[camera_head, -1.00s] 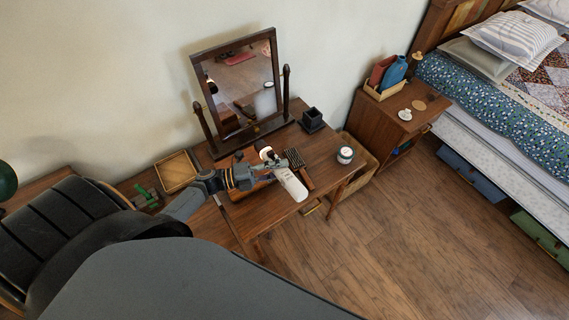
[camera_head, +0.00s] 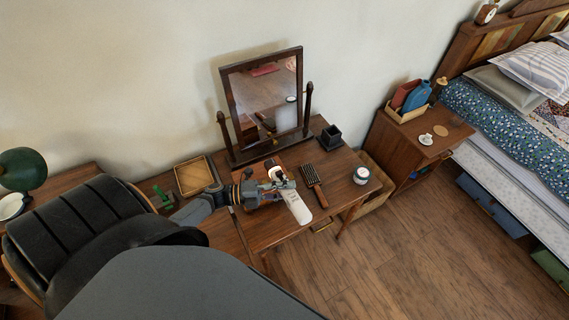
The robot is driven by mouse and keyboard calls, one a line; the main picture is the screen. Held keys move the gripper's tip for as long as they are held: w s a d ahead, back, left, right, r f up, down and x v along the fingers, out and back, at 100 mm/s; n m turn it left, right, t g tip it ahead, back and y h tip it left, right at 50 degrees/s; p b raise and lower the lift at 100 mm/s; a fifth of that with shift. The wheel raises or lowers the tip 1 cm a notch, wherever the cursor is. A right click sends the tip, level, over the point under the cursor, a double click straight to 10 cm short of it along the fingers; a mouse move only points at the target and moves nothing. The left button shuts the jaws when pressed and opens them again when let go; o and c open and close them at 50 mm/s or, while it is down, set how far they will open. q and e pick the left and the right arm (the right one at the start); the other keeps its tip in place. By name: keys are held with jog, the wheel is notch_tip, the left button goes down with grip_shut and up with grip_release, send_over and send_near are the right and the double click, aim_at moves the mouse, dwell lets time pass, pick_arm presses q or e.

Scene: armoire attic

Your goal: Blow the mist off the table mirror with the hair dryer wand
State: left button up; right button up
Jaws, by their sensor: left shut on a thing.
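The table mirror (camera_head: 262,88) stands upright in a dark wooden frame at the back of the wooden dressing table (camera_head: 335,160). Its glass shows reflections of the room; I cannot tell how much mist is on it. My left gripper (camera_head: 281,182) is shut on the white hair dryer wand (camera_head: 296,205), above the table in front of the mirror. The wand's pale body slants toward the table's front edge, and its dark end is at the gripper. The gripper hides part of the wand. My right gripper is not in view.
A wooden tray (camera_head: 194,177) lies at the left. A chair (camera_head: 75,225) is at the left front. A nightstand (camera_head: 400,140) and bed stand right.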

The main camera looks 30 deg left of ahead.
pick_arm(q)
jog(key=w+d+f+b, duration=0.2)
jog(key=w+f+b, duration=0.1)
jog(key=f+b, duration=0.1)
jog(key=shift+w+f, duration=0.3)
jog(key=shift+f, duration=0.2)
jog(key=shift+d, duration=0.1)
jog(key=shift+w+d+b, duration=0.25)
jog(key=shift+w+d, duration=0.15)
jog(key=shift+w, duration=0.35)
jog(key=shift+w+d+b, duration=0.2)
jog(key=shift+w+d, duration=0.25)
jog(key=shift+w, duration=0.25)
jog(key=shift+w+d+b, duration=0.25)
jog(key=shift+w+d, duration=0.15)
jog(key=shift+w, duration=0.35)
jog(key=shift+s, duration=0.1)
